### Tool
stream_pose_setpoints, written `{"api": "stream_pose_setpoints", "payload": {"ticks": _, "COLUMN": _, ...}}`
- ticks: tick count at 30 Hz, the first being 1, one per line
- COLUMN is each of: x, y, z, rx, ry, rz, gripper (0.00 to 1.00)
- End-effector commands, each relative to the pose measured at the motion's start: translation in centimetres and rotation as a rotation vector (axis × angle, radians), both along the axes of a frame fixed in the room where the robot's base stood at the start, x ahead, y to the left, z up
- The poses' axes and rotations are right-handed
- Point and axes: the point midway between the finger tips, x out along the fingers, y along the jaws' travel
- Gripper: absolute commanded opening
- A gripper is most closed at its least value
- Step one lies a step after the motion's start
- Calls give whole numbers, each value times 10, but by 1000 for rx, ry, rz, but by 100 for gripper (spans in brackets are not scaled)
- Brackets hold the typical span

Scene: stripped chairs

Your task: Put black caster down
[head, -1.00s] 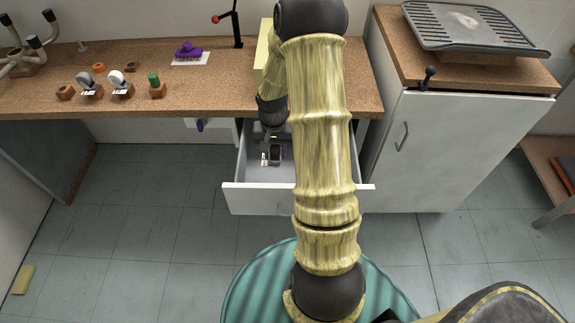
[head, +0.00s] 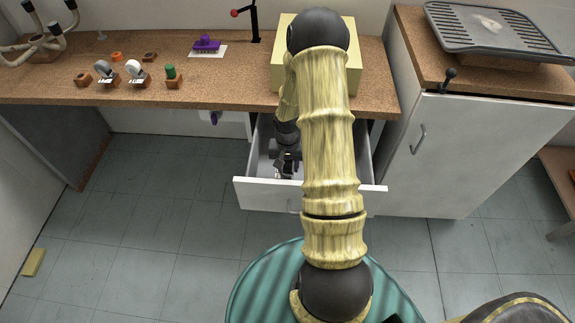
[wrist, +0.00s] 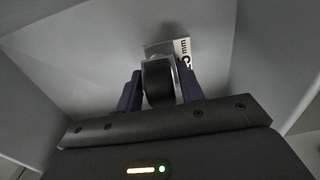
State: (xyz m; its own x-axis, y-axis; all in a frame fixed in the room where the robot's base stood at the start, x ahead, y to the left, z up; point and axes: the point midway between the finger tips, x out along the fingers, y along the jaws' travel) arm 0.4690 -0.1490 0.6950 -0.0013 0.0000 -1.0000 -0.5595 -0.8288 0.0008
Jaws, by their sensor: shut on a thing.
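The black caster (wrist: 158,84), a dark wheel in a light grey metal bracket, sits between the two dark purple fingers of my gripper (wrist: 161,92) in the wrist view. The fingers press on it from both sides. A white card with black print (wrist: 183,50) shows right behind it. In the head view my gripper (head: 287,163) is down inside the open drawer (head: 262,192), near its left side. There the caster is hard to make out, and my arm covers much of the drawer. I cannot tell whether the caster touches the drawer floor.
Grey (head: 103,70) and white (head: 134,70) casters and a green-topped piece (head: 171,73) stand in wooden blocks on the bench (head: 225,85). A yellow box (head: 361,65) stands behind my arm. A white cabinet (head: 455,150) is right of the drawer.

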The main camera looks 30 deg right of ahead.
Motion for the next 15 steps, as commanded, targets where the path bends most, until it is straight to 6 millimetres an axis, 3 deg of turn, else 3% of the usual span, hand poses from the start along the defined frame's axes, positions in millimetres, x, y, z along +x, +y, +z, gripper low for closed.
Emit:
{"api": "stream_pose_setpoints", "payload": {"ticks": 10, "x": 0, "y": 0, "z": -3, "rx": 0, "ry": 0, "rz": -1, "gripper": 0}}
{"api": "stream_pose_setpoints", "payload": {"ticks": 11, "x": 0, "y": 0, "z": -3, "rx": 0, "ry": 0, "rz": -1, "gripper": 42}}
{"api": "stream_pose_setpoints", "payload": {"ticks": 13, "x": 0, "y": 0, "z": -2, "rx": 0, "ry": 0, "rz": -1, "gripper": 55}}
{"api": "stream_pose_setpoints", "payload": {"ticks": 15, "x": 0, "y": 0, "z": -2, "rx": 0, "ry": 0, "rz": -1, "gripper": 60}}
